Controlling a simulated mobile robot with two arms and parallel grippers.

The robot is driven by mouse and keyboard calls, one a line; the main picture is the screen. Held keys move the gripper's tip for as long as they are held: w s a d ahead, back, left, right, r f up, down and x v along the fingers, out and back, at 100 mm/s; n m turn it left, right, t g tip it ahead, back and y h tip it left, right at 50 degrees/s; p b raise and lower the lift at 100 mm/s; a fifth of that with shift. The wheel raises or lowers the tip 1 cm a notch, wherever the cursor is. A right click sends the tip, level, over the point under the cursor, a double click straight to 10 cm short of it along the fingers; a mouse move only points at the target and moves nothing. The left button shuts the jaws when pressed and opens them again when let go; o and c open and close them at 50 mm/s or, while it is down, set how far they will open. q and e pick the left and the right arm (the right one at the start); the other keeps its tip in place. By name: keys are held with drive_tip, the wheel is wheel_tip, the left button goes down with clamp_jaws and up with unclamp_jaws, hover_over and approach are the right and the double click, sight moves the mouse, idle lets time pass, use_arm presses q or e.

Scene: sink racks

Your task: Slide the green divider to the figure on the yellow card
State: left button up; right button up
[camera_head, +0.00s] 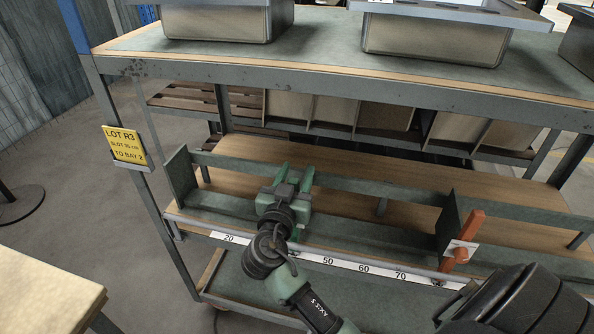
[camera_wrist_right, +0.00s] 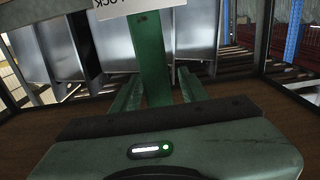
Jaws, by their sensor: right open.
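The yellow card (camera_head: 128,146) hangs on the left post of the rack. It reads "LOT R3", "SLOT", a number in cm that looks like 35, and "TO BAY 2". My right gripper (camera_head: 293,176) is over the rail, its green fingers open. In the right wrist view, a green upright of the divider (camera_wrist_right: 150,60) stands between the open fingers (camera_wrist_right: 158,88); I cannot tell whether they touch it. In the head view the gripper hides most of the divider and the scale between 20 and 50. My left gripper is not in view.
A white scale strip (camera_head: 345,265) runs along the shelf's front edge, with 20, 50, 60 and 70 readable. An orange-handled divider (camera_head: 472,228) stands to the right. A dark upright plate (camera_head: 181,176) stands at the left. The upper shelf (camera_head: 340,45) holds bins above the gripper.

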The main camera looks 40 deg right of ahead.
clamp_jaws()
drive_tip(key=shift+a+f, duration=0.1)
idle(1.4)
